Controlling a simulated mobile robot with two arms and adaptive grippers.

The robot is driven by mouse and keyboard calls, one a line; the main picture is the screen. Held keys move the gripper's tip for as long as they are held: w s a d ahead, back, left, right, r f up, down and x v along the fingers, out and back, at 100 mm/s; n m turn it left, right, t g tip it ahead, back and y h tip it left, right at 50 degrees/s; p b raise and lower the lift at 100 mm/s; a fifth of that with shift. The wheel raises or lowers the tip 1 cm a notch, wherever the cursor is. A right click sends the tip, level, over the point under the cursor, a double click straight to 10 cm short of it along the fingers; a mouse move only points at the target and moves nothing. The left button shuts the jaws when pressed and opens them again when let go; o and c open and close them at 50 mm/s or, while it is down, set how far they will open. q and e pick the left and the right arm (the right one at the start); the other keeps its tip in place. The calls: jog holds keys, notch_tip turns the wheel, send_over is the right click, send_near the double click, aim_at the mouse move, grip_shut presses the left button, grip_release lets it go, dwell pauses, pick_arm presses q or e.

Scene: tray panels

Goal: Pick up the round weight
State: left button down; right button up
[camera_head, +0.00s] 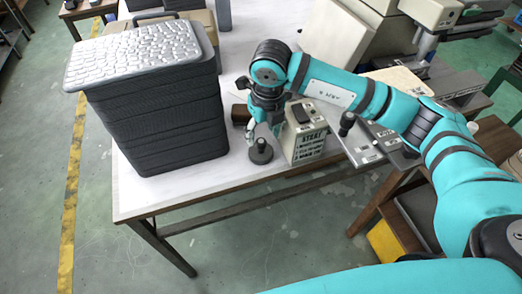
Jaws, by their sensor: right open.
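The round weight (261,154) is a dark disc with a narrow stem on top. It stands upright on the white table near its front edge. My right gripper (263,132) is open and points down just above the disc, with its fingers about the stem. Whether the fingers touch it cannot be told. My left gripper is not in view.
A beige box (304,135) with printed text stands close to the right of the weight. A tall stack of dark trays (158,125), topped by a silvery panel (135,52), is to the left. A grey plate (362,148) with a black knob lies on the right.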

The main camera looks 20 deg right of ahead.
aim_at(261, 141)
jog(key=f, duration=0.4)
jog(key=shift+w+a+p, duration=0.15)
jog(key=shift+w+p, duration=0.05)
jog(key=shift+p, duration=0.15)
jog(key=shift+w+f, duration=0.1)
jog(key=shift+f, duration=0.25)
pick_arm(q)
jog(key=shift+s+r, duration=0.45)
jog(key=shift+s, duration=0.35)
pick_arm(e)
grip_shut()
jog(key=shift+r, duration=0.1)
